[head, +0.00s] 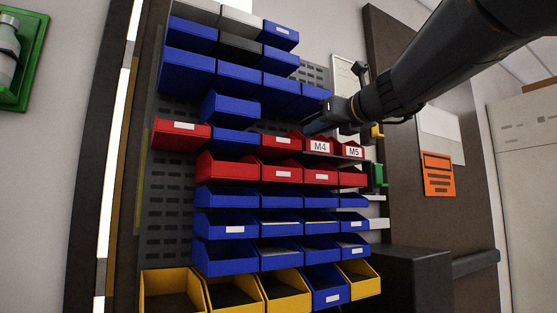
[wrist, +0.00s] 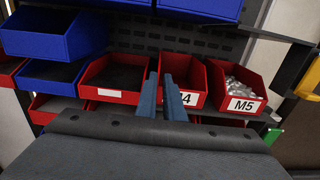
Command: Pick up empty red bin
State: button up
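A red bin (wrist: 112,95) with a blank white label shows a dark, bare inside in the wrist view. In the head view this red bin (head: 281,144) sits left of the M4 bin (head: 319,148). The M4 bin (wrist: 195,97) is also red, with its label partly covered by a finger; I see no parts in it. My gripper (wrist: 162,75) has two blue fingers slightly apart, with nothing seen held between them. They reach over the boundary between these two bins. In the head view my gripper (head: 312,126) is just above the M4 bin, its tips hard to make out.
The red M5 bin (wrist: 243,105) holds silvery parts, right of M4. Blue bins (head: 230,108) are close at upper left and above. More red bins (head: 233,168) hang below. A dark cabinet (head: 410,280) stands at lower right.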

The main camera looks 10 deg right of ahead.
jog(key=p+x, duration=0.1)
jog(key=x, duration=0.5)
jog(key=shift+w+a+r+p, duration=0.1)
jog(key=shift+w+p, duration=0.3)
jog(key=shift+p+x, duration=0.95)
jog(key=shift+x, duration=1.7)
jog(key=shift+s+a, duration=0.1)
jog(key=shift+a, duration=0.05)
grip_shut()
jog(key=shift+r, duration=0.1)
